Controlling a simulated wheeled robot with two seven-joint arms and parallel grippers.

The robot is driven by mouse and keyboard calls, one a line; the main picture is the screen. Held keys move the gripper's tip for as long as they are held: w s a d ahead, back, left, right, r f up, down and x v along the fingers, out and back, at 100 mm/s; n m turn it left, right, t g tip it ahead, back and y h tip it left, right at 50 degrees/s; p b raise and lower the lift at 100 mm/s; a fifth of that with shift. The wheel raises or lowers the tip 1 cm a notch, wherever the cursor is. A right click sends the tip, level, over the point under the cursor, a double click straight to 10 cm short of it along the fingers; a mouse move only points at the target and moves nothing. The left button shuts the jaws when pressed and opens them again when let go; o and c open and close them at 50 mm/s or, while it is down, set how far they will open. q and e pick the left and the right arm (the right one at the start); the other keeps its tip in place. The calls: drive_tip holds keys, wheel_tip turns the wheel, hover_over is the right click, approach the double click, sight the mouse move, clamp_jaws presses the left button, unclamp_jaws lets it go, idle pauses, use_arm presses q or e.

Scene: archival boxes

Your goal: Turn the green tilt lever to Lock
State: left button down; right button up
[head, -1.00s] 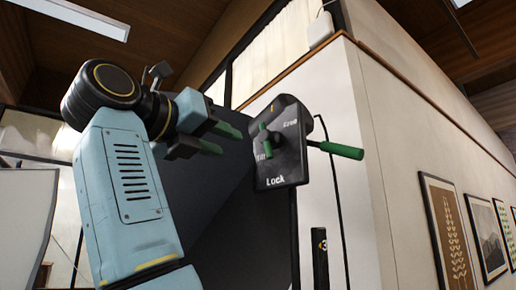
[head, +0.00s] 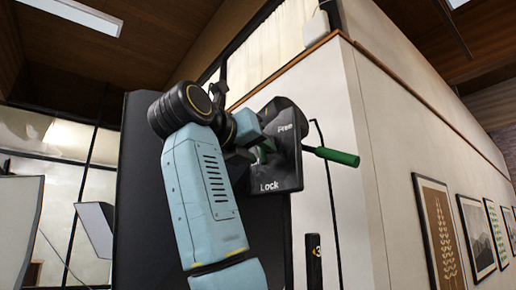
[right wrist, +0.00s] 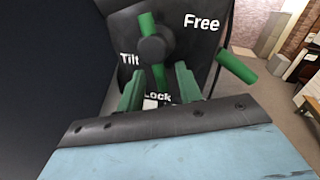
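The green tilt lever (right wrist: 147,24) turns on a round black hub on the front of a black control box (head: 286,172). In the right wrist view it runs nearly upright through the hub, one end up and the other down towards the word Lock. Tilt is printed at left, Free at upper right. My right gripper (right wrist: 159,80) is open, its two green fingers apart on either side of the lever's lower end, with gaps showing. In the head view my right gripper (head: 261,150) is at the box front and hides most of the lever. My left gripper is not in view.
A second green handle (head: 332,156) sticks out from the box's right side. A dark panel (head: 140,220) stands behind my right arm. A white wall (head: 375,150) with framed pictures (head: 436,235) runs off to the right.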

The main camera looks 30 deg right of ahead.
drive_tip(key=shift+w+d, duration=0.1)
drive_tip(key=shift+d, duration=0.15)
clamp_jaws()
drive_tip(key=m, duration=0.1)
drive_tip(key=w+m, duration=0.1)
drive_tip(key=m, duration=0.1)
drive_tip(key=shift+a+f+m+h, duration=0.15)
drive_tip(key=shift+m+h, duration=0.15)
idle(0.3)
unclamp_jaws()
